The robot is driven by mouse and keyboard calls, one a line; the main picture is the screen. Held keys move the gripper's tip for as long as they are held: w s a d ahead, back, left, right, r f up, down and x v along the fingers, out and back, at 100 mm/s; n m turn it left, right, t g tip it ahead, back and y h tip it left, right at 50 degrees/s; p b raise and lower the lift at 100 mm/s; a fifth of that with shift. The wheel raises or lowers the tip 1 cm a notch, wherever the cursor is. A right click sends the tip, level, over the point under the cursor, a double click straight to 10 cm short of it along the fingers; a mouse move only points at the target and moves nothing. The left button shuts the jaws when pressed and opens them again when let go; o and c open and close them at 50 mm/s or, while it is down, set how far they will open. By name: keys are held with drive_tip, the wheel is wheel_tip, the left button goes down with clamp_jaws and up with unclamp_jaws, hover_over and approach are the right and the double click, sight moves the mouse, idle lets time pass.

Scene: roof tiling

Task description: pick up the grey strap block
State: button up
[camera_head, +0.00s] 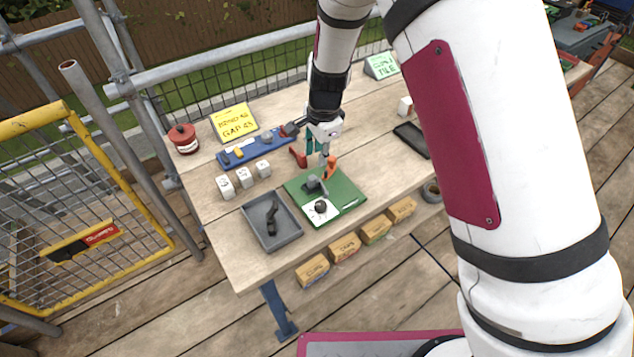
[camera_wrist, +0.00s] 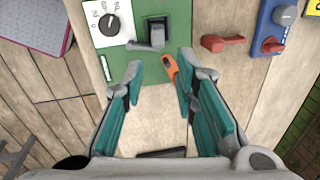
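A grey block-like fitting with a dark recess and a short arm (camera_wrist: 152,38) is on the green board (camera_wrist: 181,22). It also shows in the head view (camera_head: 313,184); I cannot tell for certain that it is the strap block. My gripper (camera_wrist: 160,68) is open, its teal-lined fingers apart with nothing held between them. The grey fitting lies just beyond the fingertips in the wrist view. In the head view my gripper (camera_head: 318,148) hangs above the table near the back of the green board, partly hidden by my wrist.
An orange-handled tool (camera_wrist: 169,66) lies close to the fingertips, and a red piece (camera_wrist: 222,42) lies right of the board. The board carries a dial (camera_wrist: 110,25). A grey tray (camera_head: 291,238) holds a dark part. Several white blocks (camera_head: 244,177) and a blue rack (camera_head: 245,155) stand left.

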sight(315, 176)
drive_tip(key=f, duration=0.6)
drive_tip(key=shift+w+a+f, duration=0.15)
drive_tip(key=shift+w+a, duration=0.05)
drive_tip(key=shift+w, duration=0.2)
drive_tip(key=shift+w+a+f+p, duration=0.15)
drive_tip(key=shift+f+p, duration=0.25)
drive_tip(key=shift+f, duration=0.95)
drive_tip(key=shift+w+a+f+p, duration=0.1)
drive_tip(key=shift+f+p, duration=0.3)
drive_tip(key=shift+f, duration=0.95)
clamp_jaws()
